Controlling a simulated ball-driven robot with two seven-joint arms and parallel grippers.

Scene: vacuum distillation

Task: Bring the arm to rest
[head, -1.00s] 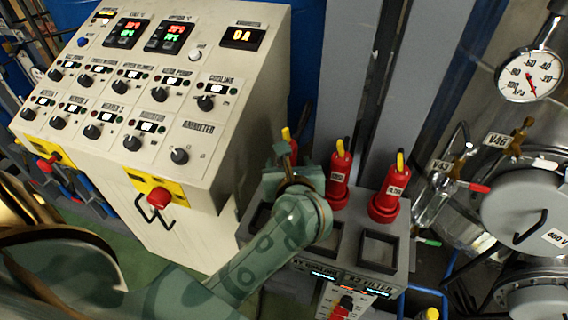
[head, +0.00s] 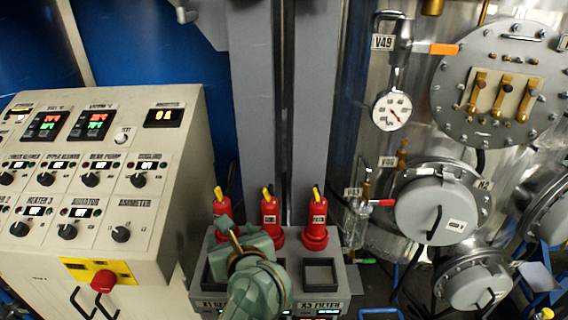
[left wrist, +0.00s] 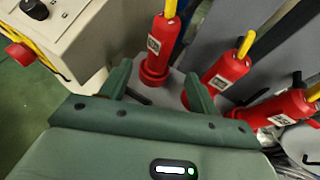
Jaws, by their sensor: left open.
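My left gripper (head: 236,240) is over the grey rack, in front of the left and middle red bottles in the head view. In the left wrist view its two green fingers (left wrist: 160,86) stand apart with nothing held between them. The left red bottle (head: 221,210) is partly hidden by my gripper; it shows in the left wrist view (left wrist: 157,50) just beyond the fingers. Whether a finger touches it I cannot tell. My right gripper is in neither view.
The grey rack (head: 346,279) has square openings in front of the middle (head: 270,222) and right (head: 316,225) red bottles. A control panel with a red stop button (head: 103,281) stands left. A vessel with a gauge (head: 392,110) and round flanged covers (head: 436,211) stands right.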

